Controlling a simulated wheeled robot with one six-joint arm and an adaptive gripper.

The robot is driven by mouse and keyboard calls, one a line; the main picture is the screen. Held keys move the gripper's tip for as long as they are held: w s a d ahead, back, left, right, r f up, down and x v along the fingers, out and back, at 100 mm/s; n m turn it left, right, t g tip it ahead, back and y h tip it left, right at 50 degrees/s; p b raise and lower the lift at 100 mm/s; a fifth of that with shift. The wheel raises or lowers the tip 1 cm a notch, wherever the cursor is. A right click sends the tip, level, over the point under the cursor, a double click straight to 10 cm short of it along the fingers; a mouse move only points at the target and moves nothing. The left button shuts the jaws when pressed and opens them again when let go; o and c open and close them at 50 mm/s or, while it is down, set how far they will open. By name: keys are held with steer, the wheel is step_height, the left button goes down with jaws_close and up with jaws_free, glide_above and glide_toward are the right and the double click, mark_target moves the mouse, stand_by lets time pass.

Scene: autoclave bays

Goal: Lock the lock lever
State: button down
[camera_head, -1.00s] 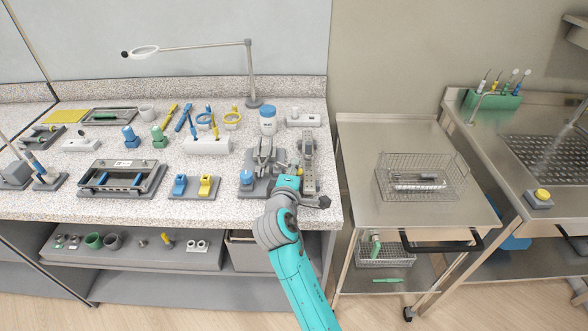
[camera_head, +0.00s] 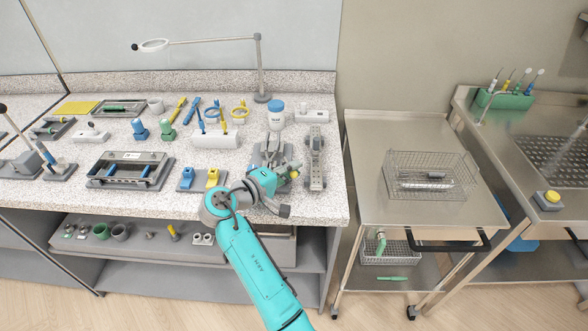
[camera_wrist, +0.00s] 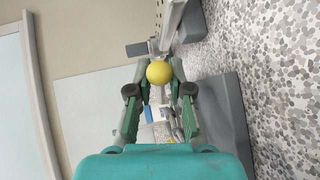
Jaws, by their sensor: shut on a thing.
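The lock lever shows as a round yellow knob (camera_wrist: 159,73) between my fingertips in the wrist view. The knob also shows small in the head view (camera_head: 294,174), at the right side of a grey fixture (camera_head: 270,150) near the counter's front right. My gripper (camera_head: 286,178) comes at the knob from the left in the head view. In the wrist view my gripper (camera_wrist: 159,70) has both fingers against the knob's sides and is shut on it. The lever's shaft is mostly hidden behind the knob and fingers, so I cannot tell its angle well.
A grey perforated rail device (camera_head: 316,160) stands just right of the fixture. A block with blue and yellow clips (camera_head: 200,180) lies to the left, and a blue-lidded jar (camera_head: 276,116) stands behind. A steel trolley (camera_head: 365,150) with a wire basket stands right of the counter.

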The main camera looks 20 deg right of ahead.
stand_by(0.3)
steer(key=c, duration=1.3)
jaws_free()
steer(key=shift+a, duration=0.1)
steer(key=v, duration=1.2)
steer(key=shift+w+a, duration=0.1)
steer(key=shift+w, duration=0.1)
